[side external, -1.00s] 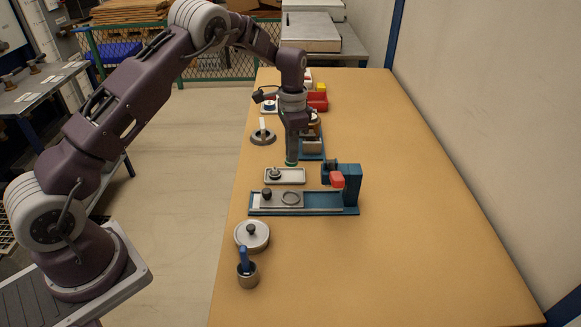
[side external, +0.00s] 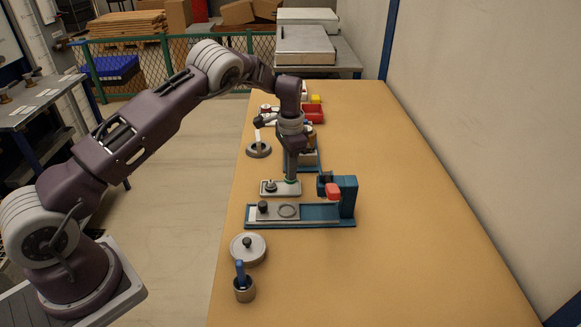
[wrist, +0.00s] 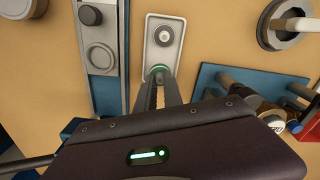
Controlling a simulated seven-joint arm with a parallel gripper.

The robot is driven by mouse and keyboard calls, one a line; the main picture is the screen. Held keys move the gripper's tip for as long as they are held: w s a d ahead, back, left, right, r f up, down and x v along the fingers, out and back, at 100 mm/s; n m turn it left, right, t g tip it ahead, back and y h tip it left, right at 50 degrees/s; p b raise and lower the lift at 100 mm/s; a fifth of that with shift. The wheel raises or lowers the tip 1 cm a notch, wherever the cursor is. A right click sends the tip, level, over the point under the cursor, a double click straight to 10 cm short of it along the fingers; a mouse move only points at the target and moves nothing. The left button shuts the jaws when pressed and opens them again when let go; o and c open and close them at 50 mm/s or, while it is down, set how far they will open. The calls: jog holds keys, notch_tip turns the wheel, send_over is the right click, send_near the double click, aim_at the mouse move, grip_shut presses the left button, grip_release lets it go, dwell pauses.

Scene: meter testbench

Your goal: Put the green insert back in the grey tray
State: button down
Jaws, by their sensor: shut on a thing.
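The green insert (wrist: 157,69) shows in the wrist view as a green ring at the tips of my gripper (wrist: 159,78). The fingers are shut on it, and they hide part of it. It is at the near end of the grey tray (wrist: 151,50), over or in that end's recess; I cannot tell whether it is seated. In the side view, the grey tray (side external: 267,188) lies flat on the table and my gripper (side external: 291,181) points straight down at its right end. A grey knobbed piece (wrist: 164,35) stands at the tray's other end.
A blue fixture (side external: 320,224) with a sliding plate and a red block (side external: 333,191) stands close in front of the tray. A round lidded pot (side external: 248,248) and a small cup (side external: 244,291) are nearer the camera. The table's right side is clear.

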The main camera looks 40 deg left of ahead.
jog(key=shift+f, duration=1)
dwell(0.7)
jog(key=shift+f, duration=0.3)
jog(key=c, duration=1.1)
grip_release()
jog(key=shift+c, duration=0.2)
jog(key=shift+r, duration=3.45)
